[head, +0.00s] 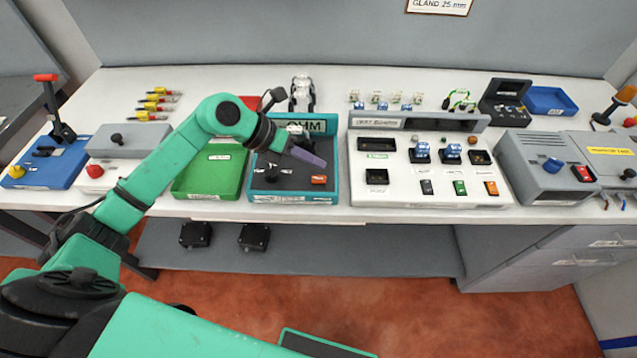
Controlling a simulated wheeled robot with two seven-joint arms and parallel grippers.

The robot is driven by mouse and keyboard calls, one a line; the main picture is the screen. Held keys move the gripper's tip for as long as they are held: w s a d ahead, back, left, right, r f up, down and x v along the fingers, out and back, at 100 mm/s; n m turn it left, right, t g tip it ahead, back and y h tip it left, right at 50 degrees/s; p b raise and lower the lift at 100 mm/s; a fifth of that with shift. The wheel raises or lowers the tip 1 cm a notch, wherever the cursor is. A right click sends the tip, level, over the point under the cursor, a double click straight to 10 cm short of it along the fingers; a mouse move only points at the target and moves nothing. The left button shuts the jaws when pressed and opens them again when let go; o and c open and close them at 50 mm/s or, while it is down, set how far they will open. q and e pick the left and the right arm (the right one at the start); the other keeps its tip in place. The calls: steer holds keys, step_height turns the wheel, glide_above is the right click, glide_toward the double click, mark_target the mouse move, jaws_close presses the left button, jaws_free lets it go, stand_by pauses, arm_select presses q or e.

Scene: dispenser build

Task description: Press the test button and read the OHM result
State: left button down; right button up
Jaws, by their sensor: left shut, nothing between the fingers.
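The OHM tester (332,190) is a teal-framed box with a dark face, in the middle of the bench in the head view. Its OHM sign (306,127) stands at the back edge, partly covered by my arm. An orange button (319,180) sits at the right of its face. A black knob and small white labels show on the left of its face. My left gripper (314,160) is shut and empty, hovering over the tester, behind and above the orange button and apart from it. I cannot read any result on the tester. My right gripper is not in view.
A green tray (207,183) lies left of the tester, partly under my left arm. A white test panel (405,188) with blue parts and coloured switches stands close on the right. A grey machine (546,170) stands farther right. Several yellow-and-red parts (152,106) lie at the back left.

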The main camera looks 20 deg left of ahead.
mark_target(325, 179)
arm_select(q)
step_height(325, 179, down, 3)
steer(key=shift+b, duration=0.95)
steer(key=shift+r, duration=0.1)
stand_by(0.9)
steer(key=shift+f+b, duration=0.35)
steer(key=shift+f, duration=0.1)
steer(key=shift+f+b, duration=0.45)
stand_by(0.5)
steer(key=shift+r+p, duration=0.55)
steer(key=shift+r, duration=0.3)
